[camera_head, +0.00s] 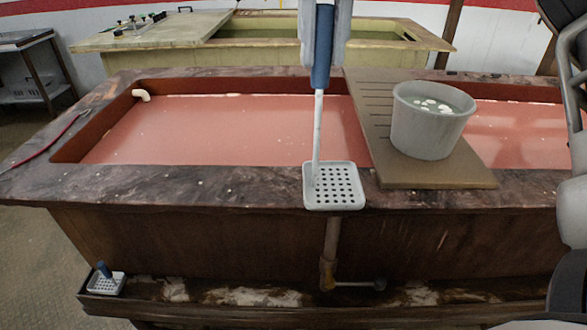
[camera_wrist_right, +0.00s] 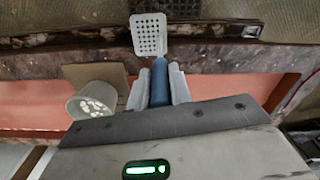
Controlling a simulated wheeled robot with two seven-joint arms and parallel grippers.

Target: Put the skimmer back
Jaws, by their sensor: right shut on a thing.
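The held skimmer (camera_head: 334,187) has a blue handle, a thin pale shaft and a white perforated square head. My right gripper (camera_head: 325,40) is shut on its blue handle at the top of the head view, with the head hanging down in front of the vat's front rim. In the right wrist view, the skimmer's head (camera_wrist_right: 149,36) points away from my right gripper (camera_wrist_right: 161,84), whose fingers lie on both sides of the handle. A second, similar skimmer (camera_head: 106,284) sits at the left end of the low ledge (camera_head: 455,310). My left gripper is not in view.
The vat (camera_head: 180,190) holds pink liquid. A slatted board (camera_head: 440,177) lies across it, with a grey bucket (camera_head: 430,135) of white pieces on top. A pipe with a valve (camera_head: 328,265) sticks out of the vat's front above the ledge. A greenish vat (camera_head: 300,55) stands behind.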

